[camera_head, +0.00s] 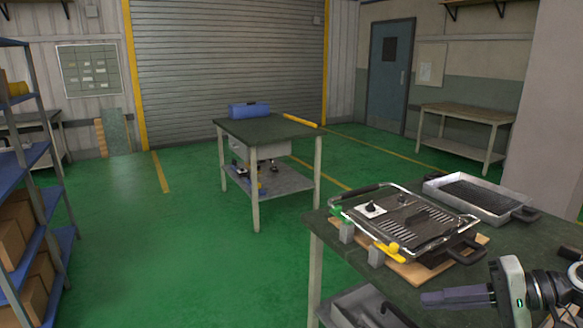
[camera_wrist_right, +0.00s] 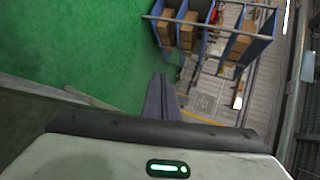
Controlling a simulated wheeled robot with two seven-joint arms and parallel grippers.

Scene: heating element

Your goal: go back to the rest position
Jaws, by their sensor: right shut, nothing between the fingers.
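On the table, a heating unit (camera_head: 405,222) with a metal frame and black handles rests on a wooden board (camera_head: 408,271), apart from the gripper. My left gripper is not in the head view.
A metal tray (camera_head: 433,187) with a dark grid lies behind the heating unit. A blue shelf rack (camera_head: 45,205) with boxes stands at the left; it also shows in the wrist view (camera_wrist_right: 257,45). A second table (camera_head: 268,130) stands mid-room. The green floor (camera_head: 150,240) between is clear.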

